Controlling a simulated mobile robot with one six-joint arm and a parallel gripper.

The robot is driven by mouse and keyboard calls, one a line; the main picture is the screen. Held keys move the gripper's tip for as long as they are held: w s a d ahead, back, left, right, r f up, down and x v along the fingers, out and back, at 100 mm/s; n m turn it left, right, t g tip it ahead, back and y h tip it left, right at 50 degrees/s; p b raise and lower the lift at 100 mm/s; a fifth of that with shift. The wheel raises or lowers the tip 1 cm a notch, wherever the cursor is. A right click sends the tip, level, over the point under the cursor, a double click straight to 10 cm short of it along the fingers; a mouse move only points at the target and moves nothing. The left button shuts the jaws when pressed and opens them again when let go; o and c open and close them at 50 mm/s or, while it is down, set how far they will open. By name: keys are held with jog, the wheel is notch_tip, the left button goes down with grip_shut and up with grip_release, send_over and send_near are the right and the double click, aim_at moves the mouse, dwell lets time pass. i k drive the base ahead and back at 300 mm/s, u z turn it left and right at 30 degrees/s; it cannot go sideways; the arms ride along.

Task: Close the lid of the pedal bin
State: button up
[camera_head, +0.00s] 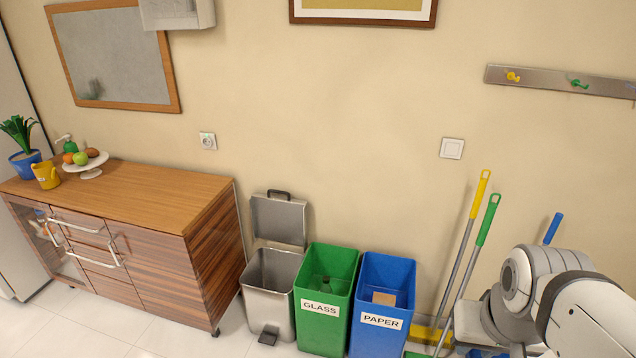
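The pedal bin (267,305) is a grey metal bin on the tiled floor, between the wooden cabinet and the green bin. Its lid (279,220) stands open, tilted up and back near the wall, with a dark handle at the top. A black pedal (268,336) sits at its front foot. My arm shows at the lower right, well to the right of the pedal bin. My gripper is not visible in this view.
A green GLASS bin (326,331) and a blue PAPER bin (373,341) stand right of the pedal bin. A wooden cabinet (160,262) stands left. A yellow-handled mop (467,238) and a green-handled one (484,236) lean on the wall. Some floor shows in front.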

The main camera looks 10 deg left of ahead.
aim_at(273, 217)
jog(key=u, duration=0.6)
jog(key=i, duration=1.15)
jog(key=u, duration=0.55)
jog(key=i, duration=0.65)
jog(key=z, duration=0.1)
